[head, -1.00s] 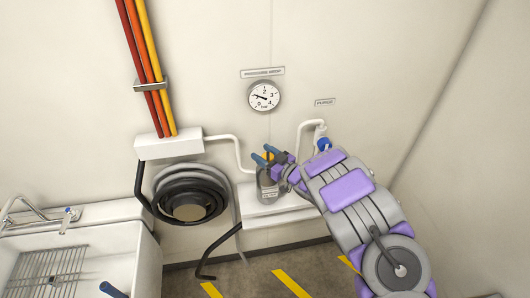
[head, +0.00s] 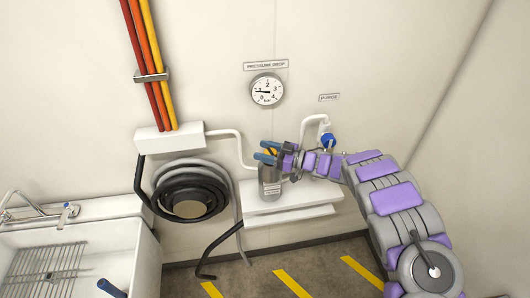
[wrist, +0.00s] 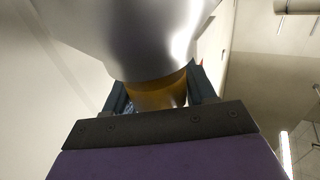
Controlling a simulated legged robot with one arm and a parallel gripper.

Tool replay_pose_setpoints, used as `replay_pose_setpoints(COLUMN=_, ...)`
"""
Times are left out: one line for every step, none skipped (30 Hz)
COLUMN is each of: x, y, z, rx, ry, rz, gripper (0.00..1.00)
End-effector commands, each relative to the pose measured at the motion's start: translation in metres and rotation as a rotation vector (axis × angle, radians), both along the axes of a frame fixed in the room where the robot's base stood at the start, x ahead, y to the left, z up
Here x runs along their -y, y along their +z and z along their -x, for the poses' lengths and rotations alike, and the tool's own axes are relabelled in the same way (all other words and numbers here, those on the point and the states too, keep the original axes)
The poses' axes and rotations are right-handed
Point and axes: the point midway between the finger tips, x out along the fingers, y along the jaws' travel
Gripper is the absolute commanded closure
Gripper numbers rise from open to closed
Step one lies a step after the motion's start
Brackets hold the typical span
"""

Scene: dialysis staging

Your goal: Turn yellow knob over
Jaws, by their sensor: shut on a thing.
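In the wrist view, the amber-yellow knob (wrist: 150,95) sits between the two dark fingers, below a large shiny grey body (wrist: 140,40). My gripper is shut on the knob. The fingers hide most of the knob in the head view, so its exact angle cannot be told.
A pressure gauge (head: 267,90) is on the wall above. A blue valve handle (head: 328,140) on a white pipe is close to my arm. A white ledge (head: 300,196) lies below.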

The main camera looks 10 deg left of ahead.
Motion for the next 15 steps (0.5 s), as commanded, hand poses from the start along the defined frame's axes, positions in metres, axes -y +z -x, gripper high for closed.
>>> replay_pose_setpoints(x=0.0012, y=0.0017, z=-0.0017, rx=0.003, ry=-0.003, rz=-0.001, gripper=0.75)
replay_pose_setpoints(x=0.0013, y=0.0017, z=-0.0016, rx=0.003, ry=-0.002, rz=-0.001, gripper=0.75)
replay_pose_setpoints(x=0.0012, y=0.0018, z=-0.0017, rx=0.003, ry=-0.002, rz=-0.001, gripper=0.75)
replay_pose_setpoints(x=0.0012, y=0.0019, z=-0.0018, rx=0.003, ry=-0.002, rz=-0.001, gripper=0.75)
replay_pose_setpoints(x=0.0013, y=0.0018, z=-0.0017, rx=0.003, ry=-0.002, rz=-0.001, gripper=0.75)
replay_pose_setpoints(x=0.0014, y=0.0019, z=-0.0018, rx=0.003, ry=-0.002, rz=-0.001, gripper=0.75)
replay_pose_setpoints(x=0.0014, y=0.0019, z=-0.0018, rx=0.003, ry=-0.002, rz=-0.001, gripper=0.75)
replay_pose_setpoints(x=0.0014, y=0.0019, z=-0.0018, rx=0.003, ry=-0.002, rz=-0.001, gripper=0.75)
replay_pose_setpoints(x=0.0014, y=0.0019, z=-0.0019, rx=0.003, ry=-0.003, rz=-0.001, gripper=0.75)
replay_pose_setpoints(x=0.0014, y=0.0019, z=-0.0019, rx=0.003, ry=-0.003, rz=-0.001, gripper=0.75)
replay_pose_setpoints(x=0.0014, y=0.0019, z=-0.002, rx=0.003, ry=-0.003, rz=-0.001, gripper=0.75)
replay_pose_setpoints(x=0.0014, y=0.0019, z=-0.002, rx=0.003, ry=-0.003, rz=-0.001, gripper=0.42)
replay_pose_setpoints(x=0.0013, y=0.0018, z=-0.0021, rx=0.002, ry=-0.003, rz=-0.001, gripper=0.39)
replay_pose_setpoints(x=0.0013, y=0.0017, z=-0.0019, rx=0.002, ry=-0.003, rz=-0.001, gripper=0.36)
replay_pose_setpoints(x=0.0011, y=0.0015, z=-0.0017, rx=0.002, ry=-0.002, rz=-0.001, gripper=0.32)
